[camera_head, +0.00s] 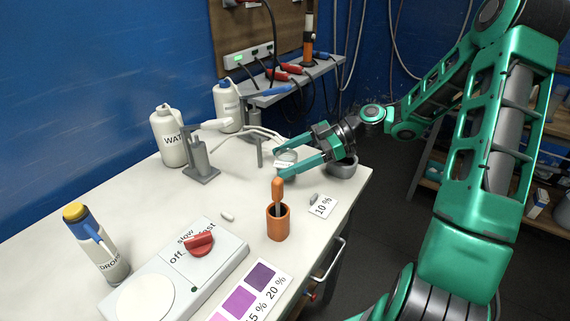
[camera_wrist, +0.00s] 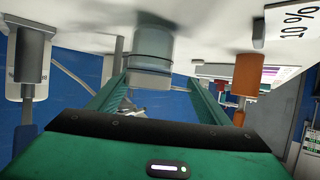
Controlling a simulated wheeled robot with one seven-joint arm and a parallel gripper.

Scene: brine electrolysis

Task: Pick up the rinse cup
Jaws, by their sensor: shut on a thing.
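The rinse cup (camera_head: 287,157) is a small clear, greyish cup near the far right part of the white table, with a label on its side. My gripper (camera_head: 280,162) reaches in from the right with its two green fingers on either side of the cup, shut on it. In the wrist view, which is upside down, the cup (camera_wrist: 152,45) is upright between the fingertips. I cannot tell whether its base touches the table. The fingers hide part of its sides.
A grey metal bowl (camera_head: 343,168) stands close behind my gripper. An orange holder (camera_head: 278,224) with an orange-handled tool stands nearer, beside a "10 %" card (camera_head: 323,206). A grey stand (camera_head: 200,163) and a water bottle (camera_head: 169,138) are to the left. A stirrer plate (camera_head: 205,262) lies in front.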

